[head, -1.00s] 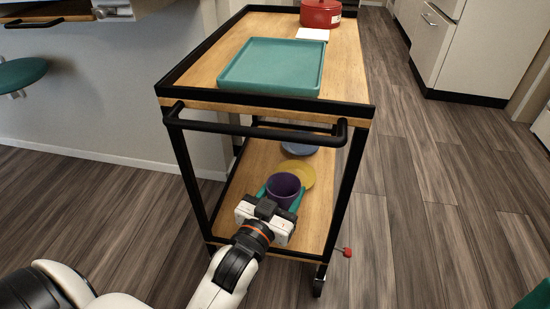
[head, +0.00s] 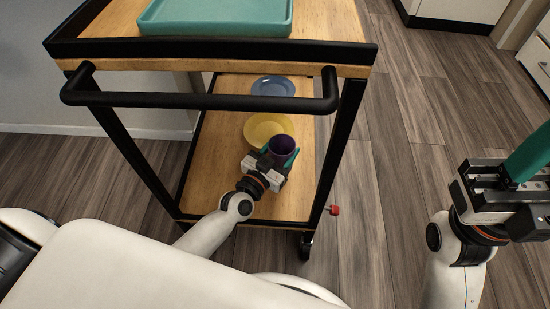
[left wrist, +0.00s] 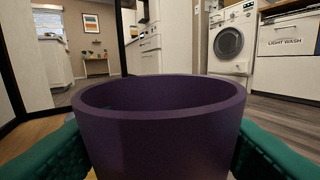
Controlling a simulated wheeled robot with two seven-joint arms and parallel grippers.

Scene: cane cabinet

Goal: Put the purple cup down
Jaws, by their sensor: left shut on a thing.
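The purple cup (head: 283,144) is upright in the head view, over the front right part of the cart's lower shelf (head: 215,170). My left gripper (head: 278,157) is shut on it, with teal fingers on either side. In the left wrist view the cup (left wrist: 160,135) fills the lower middle between the fingers. I cannot tell whether its base touches the shelf. My right gripper (head: 523,165) is at the right edge of the head view, away from the cart, partly cut off; its jaw opening does not show clearly.
A yellow plate (head: 257,129) lies just behind the cup, and a blue plate (head: 273,86) lies farther back on the same shelf. The cart's black handle (head: 200,102) and upper shelf with a teal tray (head: 215,27) are above. The shelf's left side is bare.

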